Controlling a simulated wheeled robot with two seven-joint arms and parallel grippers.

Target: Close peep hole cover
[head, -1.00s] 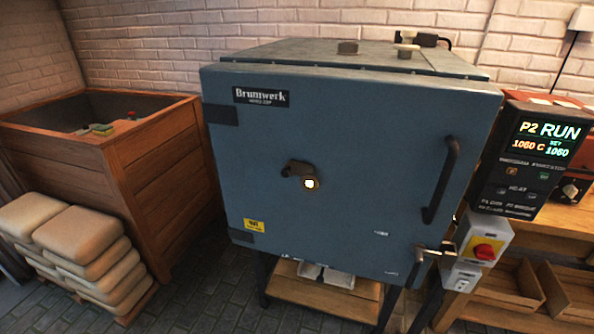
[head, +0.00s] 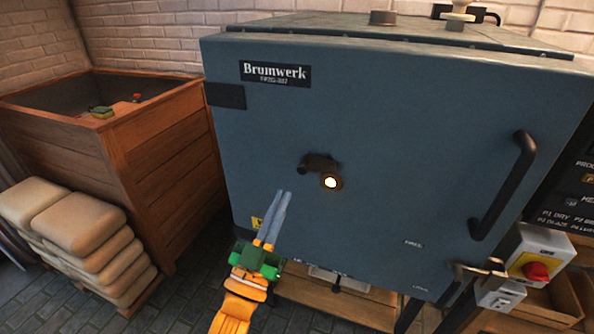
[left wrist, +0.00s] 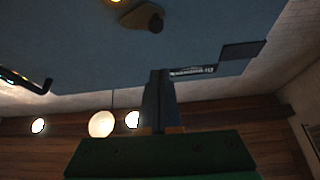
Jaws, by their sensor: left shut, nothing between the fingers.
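The peep hole (head: 330,183) glows on the front of the blue kiln door (head: 400,130). Its dark cover (head: 320,161) is swung up and to the left of the hole, leaving it uncovered, with a small knob at its left end. In the left wrist view the cover (left wrist: 140,16) and the glowing hole (left wrist: 116,1) show at the top edge. My left gripper (head: 284,194) is shut and empty, below and left of the cover, apart from it. Its fingers (left wrist: 158,75) also show in the left wrist view. My right gripper is out of view.
A black door handle (head: 505,185) and a latch (head: 480,268) are on the door's right side. A switch box (head: 538,255) with a red knob stands beside it. A wooden crate (head: 160,140) and stacked sacks (head: 80,225) are at left.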

